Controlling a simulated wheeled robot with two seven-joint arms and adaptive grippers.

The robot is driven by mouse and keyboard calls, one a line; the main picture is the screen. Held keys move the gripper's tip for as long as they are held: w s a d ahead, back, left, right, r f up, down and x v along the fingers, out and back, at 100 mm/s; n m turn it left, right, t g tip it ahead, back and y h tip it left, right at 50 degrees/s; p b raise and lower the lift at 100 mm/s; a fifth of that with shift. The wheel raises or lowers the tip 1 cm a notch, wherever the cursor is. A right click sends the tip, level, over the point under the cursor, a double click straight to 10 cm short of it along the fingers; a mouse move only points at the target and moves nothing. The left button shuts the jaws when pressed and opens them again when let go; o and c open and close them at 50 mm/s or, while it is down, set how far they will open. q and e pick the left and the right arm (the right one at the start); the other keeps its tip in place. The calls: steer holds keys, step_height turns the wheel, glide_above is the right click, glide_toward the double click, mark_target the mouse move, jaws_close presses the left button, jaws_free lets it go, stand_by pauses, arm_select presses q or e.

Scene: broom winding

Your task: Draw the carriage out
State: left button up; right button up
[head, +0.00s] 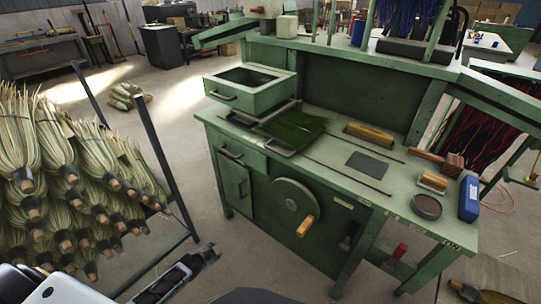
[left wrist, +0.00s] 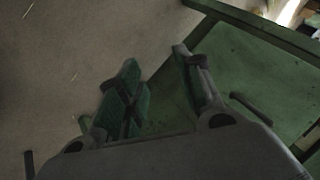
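A green workbench (head: 225,128) stands in the middle of the head view. What looks like the carriage (head: 283,150) is a low metal frame with a bar handle at the left of the bench top, by two long dark rail slots. Dark green bristles (head: 297,125) lie on it and hide much of it. My left gripper (head: 208,252) is low in the head view, in front of the bench and apart from the carriage. In the left wrist view its fingers (left wrist: 155,60) are apart with nothing between them. My right gripper is out of view.
An open green drawer box (head: 250,92) stands raised above the bench's left end. A handwheel with a wooden knob (head: 305,226) juts from the front. A rack of straw bundles (head: 60,180) stands left. A blue box (head: 469,198) and round tin (head: 426,207) stand right.

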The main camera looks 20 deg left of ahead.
arm_select(q)
steer(key=w+d+r+m+t+h+b, duration=0.1)
steer(key=w+r+m, duration=0.1)
steer(key=w+r, duration=0.45)
steer(key=w+d+r+m+t, duration=0.1)
steer(key=w+r+m+t, duration=0.15)
steer(key=r, duration=0.65)
steer(key=w+d+r+m+t+h+b, duration=0.1)
steer(key=w+r, duration=0.4)
steer(key=r, duration=0.2)
steer(key=d+r+m+h, duration=0.1)
steer(key=d+r+m, duration=0.1)
steer(key=d+r, duration=0.2)
steer(key=d+r+m+t+h, duration=0.1)
steer(key=d+r+m+h, duration=0.1)
steer(key=r, duration=0.9)
steer(key=d+r+m+t+h+b, duration=0.1)
steer(key=d+r+m, duration=0.3)
steer(key=d+r, duration=0.2)
step_height(320, 180, up, 2)
steer(key=shift+s+d+r, duration=0.15)
steer(key=shift+d+r, duration=0.05)
steer(key=shift+d, duration=0.2)
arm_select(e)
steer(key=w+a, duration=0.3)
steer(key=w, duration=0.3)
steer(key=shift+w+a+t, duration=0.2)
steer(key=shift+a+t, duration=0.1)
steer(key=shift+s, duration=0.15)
